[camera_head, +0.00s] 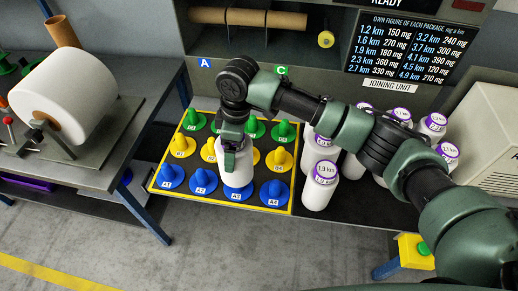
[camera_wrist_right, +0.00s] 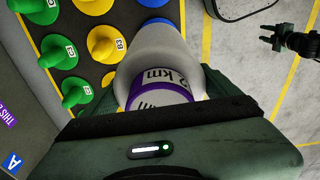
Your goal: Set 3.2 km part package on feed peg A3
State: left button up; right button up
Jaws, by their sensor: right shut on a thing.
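My right gripper (camera_head: 234,136) is shut on a white package (camera_head: 238,165), which hangs roughly upright directly over blue peg A3 (camera_head: 238,194). The peg's base and label show below the package, but its cone is hidden. I cannot tell whether the package is around the peg tip or just above it. In the right wrist view the package (camera_wrist_right: 165,55) has a purple-edged label (camera_wrist_right: 160,88) whose visible part reads "2 km". A dark gripper, apparently my left one (camera_wrist_right: 272,38), shows open and empty at the upper right, away from the pegs.
The yellow-edged peg board (camera_head: 152,188) has blue, yellow and green rows; A2 (camera_head: 203,181) and A4 (camera_head: 274,193) flank A3 and are bare. Several white packages (camera_head: 320,188) stand right of the board. A large white roll (camera_head: 65,97) is on the left table.

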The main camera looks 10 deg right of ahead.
pick_arm(q)
jog(key=shift+s+f+b, duration=0.3)
jog(key=shift+f+b, duration=0.4)
jog(key=shift+f, duration=0.15)
pick_arm(e)
jog(key=shift+a+f, duration=0.1)
jog(key=shift+f, duration=3.85)
jog(key=o, duration=1.6)
pick_arm(q)
jog(key=shift+f+b, duration=0.95)
pick_arm(e)
jog(key=r, duration=0.5)
jog(key=d+r, duration=0.1)
jog(key=r, duration=0.1)
jog(key=shift+s+r, duration=0.15)
jog(key=shift+r, duration=0.2)
